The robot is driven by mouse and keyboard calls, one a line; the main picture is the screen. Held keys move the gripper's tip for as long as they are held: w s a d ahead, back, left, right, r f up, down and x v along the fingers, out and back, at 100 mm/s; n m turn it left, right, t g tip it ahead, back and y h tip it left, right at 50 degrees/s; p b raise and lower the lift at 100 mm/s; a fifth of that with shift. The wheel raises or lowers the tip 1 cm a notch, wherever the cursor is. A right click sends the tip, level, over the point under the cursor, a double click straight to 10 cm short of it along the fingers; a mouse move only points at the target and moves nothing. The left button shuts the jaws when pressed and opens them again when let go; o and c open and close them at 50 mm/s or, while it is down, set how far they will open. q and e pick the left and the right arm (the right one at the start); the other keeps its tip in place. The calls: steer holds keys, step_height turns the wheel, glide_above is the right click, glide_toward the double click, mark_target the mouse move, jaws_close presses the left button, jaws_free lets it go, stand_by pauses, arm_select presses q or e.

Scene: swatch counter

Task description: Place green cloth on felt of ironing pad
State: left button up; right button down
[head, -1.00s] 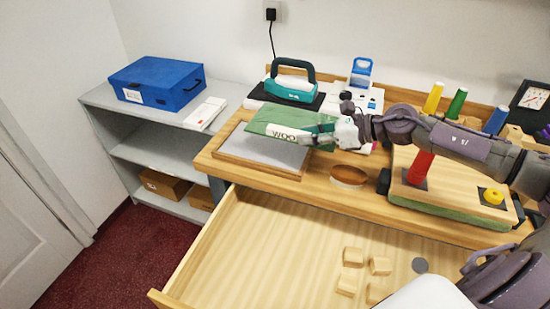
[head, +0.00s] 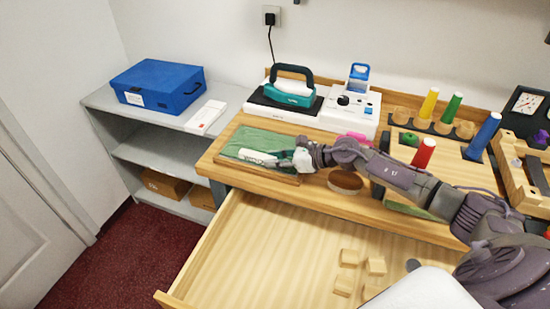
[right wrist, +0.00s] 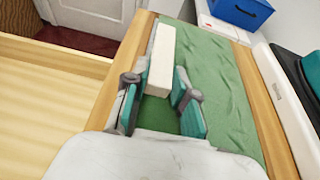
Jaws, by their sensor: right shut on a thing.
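The green cloth (head: 258,138) lies spread with some wrinkles over the ironing pad (head: 236,168), covering its felt; only the pad's wooden border shows around it. My right gripper (head: 286,160) is low over the pad's right part. In the right wrist view its teal fingers (right wrist: 157,98) straddle the near end of the white bar and are shut on the cloth at that bar. The felt under the cloth is hidden. My left gripper is not in view.
The teal iron (head: 292,90) stands behind the pad, beside a white device (head: 352,108). An open drawer (head: 250,240) with several wooden blocks is in front. Coloured spools stand at right. A blue box (head: 158,84) sits on the grey shelf at left.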

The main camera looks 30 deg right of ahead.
steer(key=shift+f, duration=0.15)
steer(key=c, duration=0.9)
jaws_free()
steer(key=shift+c, duration=0.2)
steer(key=shift+r, duration=0.2)
steer(key=shift+s+d, duration=0.15)
steer(key=b+v, duration=0.2)
steer(key=v, duration=0.4)
steer(key=shift+s+d, duration=0.15)
steer(key=shift+s, duration=0.1)
steer(key=shift+s+d+r, duration=0.1)
steer(key=shift+s+r, duration=0.1)
steer(key=shift+r, duration=0.1)
